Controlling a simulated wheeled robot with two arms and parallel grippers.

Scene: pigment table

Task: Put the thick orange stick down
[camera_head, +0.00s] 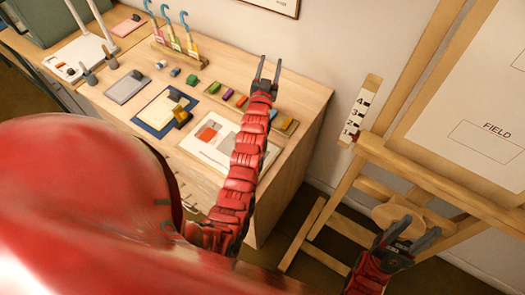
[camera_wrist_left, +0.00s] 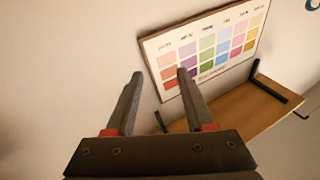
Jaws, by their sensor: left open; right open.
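My left gripper (camera_head: 267,68) is open, with nothing between its fingers, above the back right part of the table. Its open, empty fingers also show in the left wrist view (camera_wrist_left: 158,90), pointing toward the wall. My right gripper (camera_head: 408,238) is open and empty, off the table near the easel. A wooden tray (camera_head: 204,93) holds several coloured sticks, including a green stick (camera_head: 214,88), a purple stick (camera_head: 228,96) and a red stick (camera_head: 241,101). My left arm hides part of this tray. I cannot clearly make out the thick orange stick.
A white sheet with an orange patch (camera_head: 208,131) lies near the table's front edge, beside a blue-bordered mat (camera_head: 150,125). A hook rack (camera_head: 180,55) stands at the back. The easel (camera_head: 375,150) stands at right. A colour chart (camera_wrist_left: 205,45) hangs on the wall.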

